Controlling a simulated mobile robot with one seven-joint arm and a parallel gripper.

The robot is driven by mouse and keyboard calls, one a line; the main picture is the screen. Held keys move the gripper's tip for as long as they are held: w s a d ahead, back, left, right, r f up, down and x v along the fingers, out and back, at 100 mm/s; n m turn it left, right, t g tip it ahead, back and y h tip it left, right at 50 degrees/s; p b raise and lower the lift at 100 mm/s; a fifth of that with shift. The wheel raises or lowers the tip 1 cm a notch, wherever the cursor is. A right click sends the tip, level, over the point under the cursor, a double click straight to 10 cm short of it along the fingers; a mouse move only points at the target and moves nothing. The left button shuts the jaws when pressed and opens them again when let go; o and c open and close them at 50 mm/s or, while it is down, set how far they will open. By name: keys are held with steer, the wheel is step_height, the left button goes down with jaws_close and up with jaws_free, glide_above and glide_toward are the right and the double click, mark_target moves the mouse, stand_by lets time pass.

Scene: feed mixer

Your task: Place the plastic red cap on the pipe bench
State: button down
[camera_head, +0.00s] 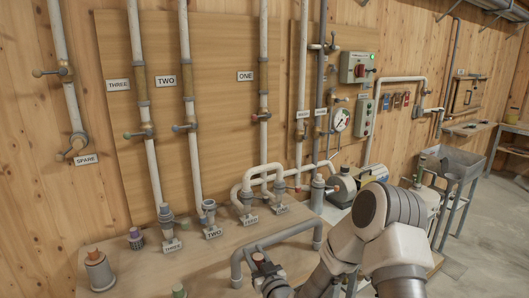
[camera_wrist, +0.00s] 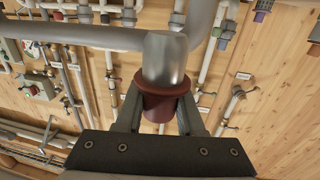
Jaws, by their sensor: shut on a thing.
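In the wrist view a dark red flanged cap (camera_wrist: 163,97) sits between the two fingers of my gripper (camera_wrist: 160,112), which is shut on it. A grey metal cylinder (camera_wrist: 165,60) shows directly beyond the cap's flange. I cannot tell whether they touch or only line up. In the head view my gripper (camera_head: 262,262) is low at the front of the wooden pipe bench (camera_head: 210,262), right of the near leg of a bent grey pipe (camera_head: 275,241). The cap is hardly visible there.
A grey stand with an orange top (camera_head: 97,270), a purple-topped piece (camera_head: 135,238) and a green-topped piece (camera_head: 179,290) stand on the bench's left. Upright labelled pipe fittings (camera_head: 209,212) line its back. A grey sink (camera_head: 450,165) stands to the right.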

steer(key=s+d+f+m+h, duration=0.1)
steer(key=s+d+m+h, duration=0.1)
steer(key=d, duration=0.6)
steer(key=s+d+f+m+t+h, duration=0.1)
steer(key=s+d+m+h, duration=0.1)
steer(key=s+d+h, duration=0.3)
steer(key=d, duration=0.4)
steer(key=shift+s+f+m+t, duration=0.15)
steer(key=shift+s+m+t, duration=0.15)
steer(key=shift+m, duration=0.1)
steer(key=shift+d, duration=0.15)
